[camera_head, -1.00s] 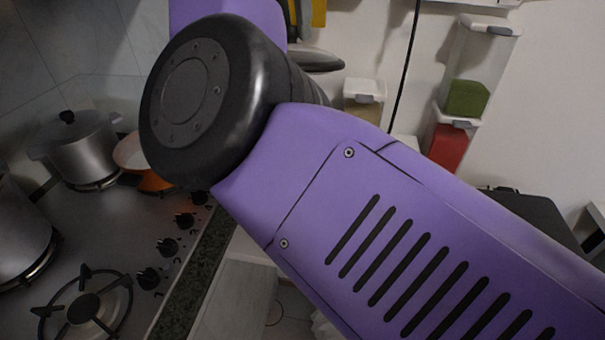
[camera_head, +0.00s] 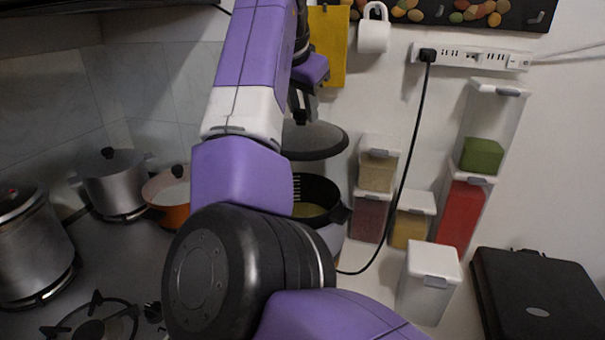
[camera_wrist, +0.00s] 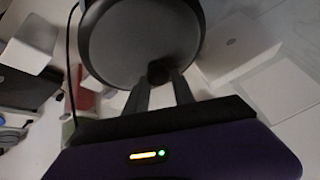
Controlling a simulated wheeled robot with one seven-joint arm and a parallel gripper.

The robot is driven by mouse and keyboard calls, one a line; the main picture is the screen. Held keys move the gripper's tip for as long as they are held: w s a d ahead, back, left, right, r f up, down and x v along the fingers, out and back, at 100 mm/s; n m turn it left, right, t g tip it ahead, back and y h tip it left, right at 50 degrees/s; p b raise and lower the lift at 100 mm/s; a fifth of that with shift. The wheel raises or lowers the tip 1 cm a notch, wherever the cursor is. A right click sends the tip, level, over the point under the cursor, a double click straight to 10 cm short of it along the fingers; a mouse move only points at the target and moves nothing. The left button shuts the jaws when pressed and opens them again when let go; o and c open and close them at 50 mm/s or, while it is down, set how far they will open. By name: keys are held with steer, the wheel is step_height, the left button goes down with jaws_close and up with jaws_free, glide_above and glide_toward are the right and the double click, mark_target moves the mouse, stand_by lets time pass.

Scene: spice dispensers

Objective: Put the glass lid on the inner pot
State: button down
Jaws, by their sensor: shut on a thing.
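The glass lid (camera_head: 322,141) is a dark round disc in the head view, held roughly level. My gripper (camera_head: 301,106) is above it, partly hidden by my arm. In the wrist view, my gripper's fingers (camera_wrist: 159,88) are shut on the small dark knob of the lid (camera_wrist: 140,35), which fills the upper middle. The inner pot (camera_head: 326,188) is black and open, with something yellowish inside. It sits in a light-coloured body below the lid, with a visible gap between them. My arm hides the pot's left side. I cannot make out the pot in the wrist view.
Clear containers, including a white-lidded one (camera_head: 429,283), stand right of the pot. A black cable (camera_head: 409,150) hangs from a power strip (camera_head: 475,57). A black case (camera_head: 535,300) lies at right. The stove with pots and an orange pan (camera_head: 170,213) is at left.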

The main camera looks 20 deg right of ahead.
mark_target(294, 140)
step_height(294, 140, down, 14)
stand_by(0.5)
steer(key=c, duration=1.1)
jaws_free()
steer(key=shift+o, duration=0.2)
steer(key=shift+s+f, duration=0.1)
steer(key=v, duration=1.2)
steer(key=shift+d+r, duration=0.1)
steer(key=shift+r, duration=0.1)
